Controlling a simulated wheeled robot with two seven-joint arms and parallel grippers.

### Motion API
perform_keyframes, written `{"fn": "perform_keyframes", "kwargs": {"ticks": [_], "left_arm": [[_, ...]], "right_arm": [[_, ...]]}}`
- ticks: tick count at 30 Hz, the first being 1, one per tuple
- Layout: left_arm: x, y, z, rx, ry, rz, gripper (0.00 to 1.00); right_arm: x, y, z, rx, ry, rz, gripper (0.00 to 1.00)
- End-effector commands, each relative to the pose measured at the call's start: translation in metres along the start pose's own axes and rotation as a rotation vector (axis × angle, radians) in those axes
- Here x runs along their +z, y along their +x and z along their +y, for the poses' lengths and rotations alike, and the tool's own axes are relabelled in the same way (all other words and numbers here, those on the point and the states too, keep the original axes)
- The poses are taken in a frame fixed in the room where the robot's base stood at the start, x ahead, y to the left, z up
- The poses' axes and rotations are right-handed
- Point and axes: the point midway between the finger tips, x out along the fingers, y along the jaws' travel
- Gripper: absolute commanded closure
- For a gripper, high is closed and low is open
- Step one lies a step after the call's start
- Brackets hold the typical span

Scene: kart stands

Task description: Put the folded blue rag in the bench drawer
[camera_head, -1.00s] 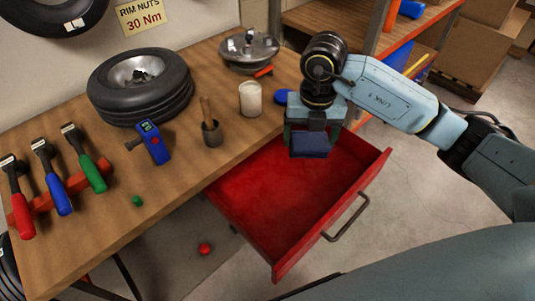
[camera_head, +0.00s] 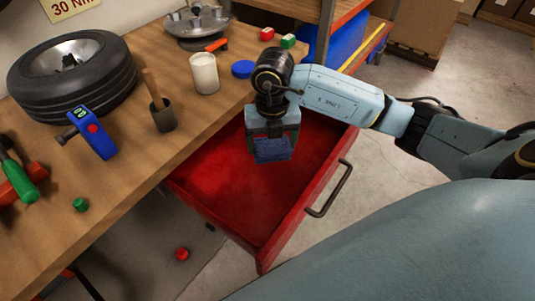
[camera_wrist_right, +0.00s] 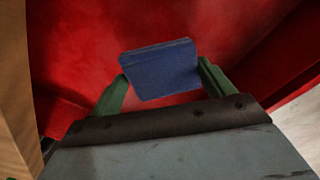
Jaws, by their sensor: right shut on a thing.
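The folded blue rag (camera_head: 272,150) is held in my right gripper (camera_head: 271,142), over the inside of the open red bench drawer (camera_head: 222,187). In the right wrist view the rag (camera_wrist_right: 160,70) sits between the two green fingers, with the red drawer floor (camera_wrist_right: 80,45) beneath it. I cannot tell how high the rag is above the floor. The drawer is pulled out from the wooden bench (camera_head: 130,165) and looks empty otherwise. Its dark handle (camera_head: 331,190) is on the right front. My left gripper is not in view.
A red cap (camera_head: 182,254) lies on the floor. Open floor is to the right.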

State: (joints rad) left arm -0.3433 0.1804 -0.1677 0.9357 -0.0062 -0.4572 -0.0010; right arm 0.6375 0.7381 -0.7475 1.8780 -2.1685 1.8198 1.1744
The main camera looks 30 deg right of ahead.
Motion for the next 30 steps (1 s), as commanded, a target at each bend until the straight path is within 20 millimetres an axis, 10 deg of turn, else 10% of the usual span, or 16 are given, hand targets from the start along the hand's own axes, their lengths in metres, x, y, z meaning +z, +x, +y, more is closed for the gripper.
{"fn": "perform_keyframes", "kwargs": {"ticks": [10, 23, 24, 30], "left_arm": [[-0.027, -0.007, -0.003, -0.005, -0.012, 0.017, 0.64], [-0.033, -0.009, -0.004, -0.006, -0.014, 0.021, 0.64], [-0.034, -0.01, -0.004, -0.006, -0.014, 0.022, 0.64], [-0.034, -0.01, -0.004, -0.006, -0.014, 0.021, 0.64]], "right_arm": [[0.0, 0.044, 0.0, 0.0, 0.001, 0.001, 0.45], [0.0, 0.048, 0.0, 0.0, 0.0, -0.001, 0.45], [0.0, 0.048, 0.0, 0.0, 0.0, -0.001, 0.18], [0.0, 0.048, 0.0, 0.0, 0.0, -0.001, 0.0]]}}
